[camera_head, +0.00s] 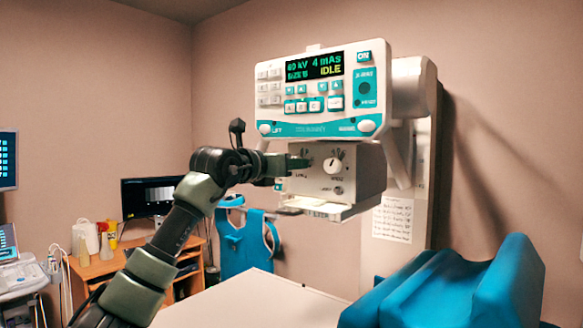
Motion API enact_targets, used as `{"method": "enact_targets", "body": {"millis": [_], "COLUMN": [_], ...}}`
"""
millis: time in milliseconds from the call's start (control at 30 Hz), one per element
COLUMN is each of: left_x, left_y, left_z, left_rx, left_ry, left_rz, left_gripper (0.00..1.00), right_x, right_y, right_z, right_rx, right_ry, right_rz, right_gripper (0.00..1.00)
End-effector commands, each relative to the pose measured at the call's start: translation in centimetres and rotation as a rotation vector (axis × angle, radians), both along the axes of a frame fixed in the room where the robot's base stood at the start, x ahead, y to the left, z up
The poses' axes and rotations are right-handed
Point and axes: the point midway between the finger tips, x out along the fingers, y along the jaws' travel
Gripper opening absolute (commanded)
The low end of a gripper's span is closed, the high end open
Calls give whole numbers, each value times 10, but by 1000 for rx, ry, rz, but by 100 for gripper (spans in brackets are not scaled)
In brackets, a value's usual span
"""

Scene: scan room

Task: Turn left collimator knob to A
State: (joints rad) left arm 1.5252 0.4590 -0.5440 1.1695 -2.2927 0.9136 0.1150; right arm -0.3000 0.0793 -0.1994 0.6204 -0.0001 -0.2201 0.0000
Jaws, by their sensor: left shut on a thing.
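The collimator (352,185) is a pale box under the X-ray control panel (320,90). Its right knob (333,165) is white and round, with tick marks above it. My left gripper (298,163) reaches in from the left, with its fingertips at the left part of the collimator's front face. It is shut on the left collimator knob, which the fingers hide, so I cannot tell which mark it points at. A small round button (339,190) sits below the right knob. My right gripper is not in view.
The panel display reads IDLE. A pale table top (255,303) lies below, with a blue cushion (455,290) at the right. A blue apron (245,245) hangs behind my left arm. A wooden desk (100,265) with a monitor (150,197) stands at the back left.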

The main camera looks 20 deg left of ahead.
Motion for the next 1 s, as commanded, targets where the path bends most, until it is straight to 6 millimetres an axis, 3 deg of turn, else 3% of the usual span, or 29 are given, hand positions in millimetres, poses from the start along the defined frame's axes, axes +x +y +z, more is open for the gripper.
{"method": "enact_targets", "body": {"millis": [467, 500, 567, 867, 1000], "left_x": [0, 0, 0, -1, -10], "left_y": [1, 1, 1, 1, 5], "left_z": [2, 2, 2, 1, -1], "left_rx": [-16, -16, -16, -15, -14], "left_ry": [3, 3, 3, 4, 1], "left_rz": [2, 2, 2, 1, 2], "left_gripper": [0, 39, 55, 55, 55], "right_x": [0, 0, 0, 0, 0], "right_y": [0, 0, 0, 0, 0], "right_z": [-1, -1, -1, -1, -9], "right_rx": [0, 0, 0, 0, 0], "right_ry": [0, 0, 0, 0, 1], "right_rz": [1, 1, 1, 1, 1], "right_gripper": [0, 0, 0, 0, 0]}}
